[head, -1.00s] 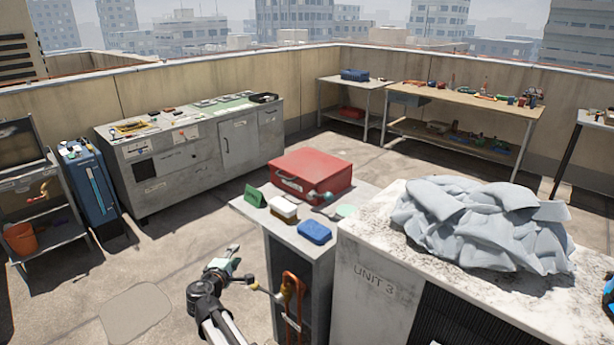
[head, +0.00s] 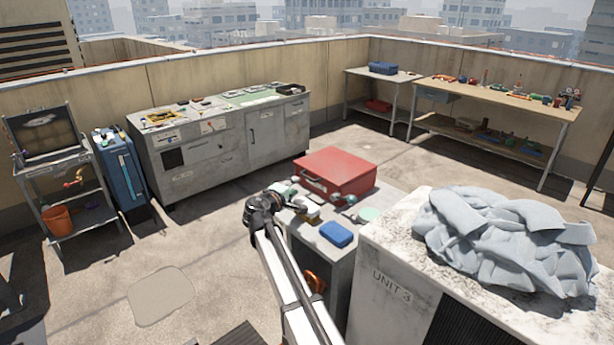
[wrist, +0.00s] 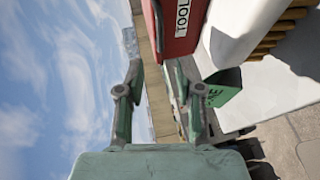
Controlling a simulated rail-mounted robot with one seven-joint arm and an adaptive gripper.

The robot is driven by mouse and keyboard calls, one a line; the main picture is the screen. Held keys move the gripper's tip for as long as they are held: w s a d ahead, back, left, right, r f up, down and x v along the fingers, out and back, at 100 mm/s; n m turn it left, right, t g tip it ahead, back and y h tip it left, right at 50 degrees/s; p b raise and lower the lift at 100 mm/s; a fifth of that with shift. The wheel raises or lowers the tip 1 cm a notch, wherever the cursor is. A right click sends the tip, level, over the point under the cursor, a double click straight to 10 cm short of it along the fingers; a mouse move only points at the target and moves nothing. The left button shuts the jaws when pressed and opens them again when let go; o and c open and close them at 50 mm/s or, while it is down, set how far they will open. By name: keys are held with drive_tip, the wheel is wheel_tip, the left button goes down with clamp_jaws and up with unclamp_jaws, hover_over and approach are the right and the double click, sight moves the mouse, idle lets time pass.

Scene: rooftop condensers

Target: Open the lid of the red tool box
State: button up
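The red tool box (head: 340,172) sits at the back of a small grey stand, its lid shut and a handle on its front side. In the wrist view its red front (wrist: 186,25) with a "TOOL" label is at the top, just beyond the fingers. My gripper (wrist: 160,85) has its two fingers apart with nothing between them. In the head view my gripper (head: 298,203) is over the stand's near left edge, in front of the box, partly hidden by my wrist. I cannot see contact with the box.
On the grey stand (head: 335,258) are a blue item (head: 336,234) and a pale green round item (head: 368,214). A green holder (wrist: 222,88) is right beside the fingers in the wrist view. A cloth pile (head: 505,240) lies on the unit to the right.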

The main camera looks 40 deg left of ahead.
sight(306, 177)
drive_tip(key=p+x, duration=0.2)
drive_tip(key=x, duration=0.9)
clamp_jaws()
